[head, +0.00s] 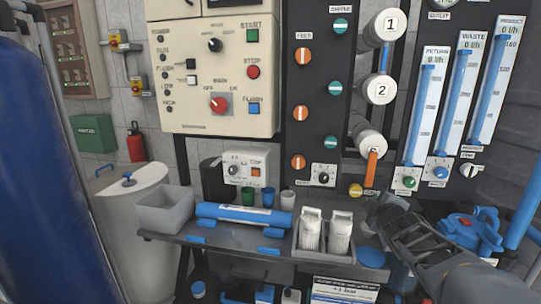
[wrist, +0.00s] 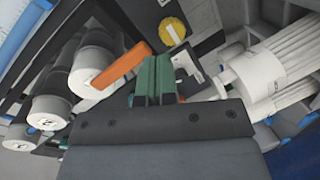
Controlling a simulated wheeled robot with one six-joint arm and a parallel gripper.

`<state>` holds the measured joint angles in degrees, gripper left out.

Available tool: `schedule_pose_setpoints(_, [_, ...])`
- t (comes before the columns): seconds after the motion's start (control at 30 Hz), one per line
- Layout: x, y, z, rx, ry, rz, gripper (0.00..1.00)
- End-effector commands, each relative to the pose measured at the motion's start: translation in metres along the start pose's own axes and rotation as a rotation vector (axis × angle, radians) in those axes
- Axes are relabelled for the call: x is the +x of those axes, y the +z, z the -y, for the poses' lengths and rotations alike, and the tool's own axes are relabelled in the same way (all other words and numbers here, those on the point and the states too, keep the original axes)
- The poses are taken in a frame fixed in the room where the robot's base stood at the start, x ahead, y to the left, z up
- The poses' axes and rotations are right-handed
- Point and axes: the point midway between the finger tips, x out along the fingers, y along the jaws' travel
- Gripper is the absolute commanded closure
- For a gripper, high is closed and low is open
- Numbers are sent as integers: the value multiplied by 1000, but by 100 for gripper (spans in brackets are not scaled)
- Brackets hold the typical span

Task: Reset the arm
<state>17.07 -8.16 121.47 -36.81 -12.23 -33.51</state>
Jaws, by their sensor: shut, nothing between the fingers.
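My gripper (head: 381,205) shows in the head view at the lower right, in front of the rack, with my dark arm reaching in from the lower right corner. In the wrist view my gripper (wrist: 153,62) has its green fingers together, with nothing held between them. An orange lever (wrist: 121,69) lies just left of the fingers in the wrist view. The same orange lever (head: 371,168) hangs below the lowest white cylinder in the head view, slightly above my gripper. I cannot tell whether the fingers touch it.
A grey shelf (head: 225,246) carries a blue cylinder (head: 245,215), a grey bin (head: 165,208) and two white bottles (head: 311,228) left of my gripper. A blue pump (head: 470,232) sits close on its right. The control panel (head: 215,75) stands behind.

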Motion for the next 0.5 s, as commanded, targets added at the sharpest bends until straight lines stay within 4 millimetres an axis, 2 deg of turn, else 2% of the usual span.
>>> schedule_pose_setpoints(0.03, [-22,-17,-27,88,-43,49,100])
schedule_pose_setpoints(0.13, [-57,-29,-32,279,-149,171,100])
schedule_pose_setpoints(0.3, [-124,-50,-26,571,-342,382,100])
schedule_pose_setpoints(0.5, [-198,-73,-14,808,-544,603,100])
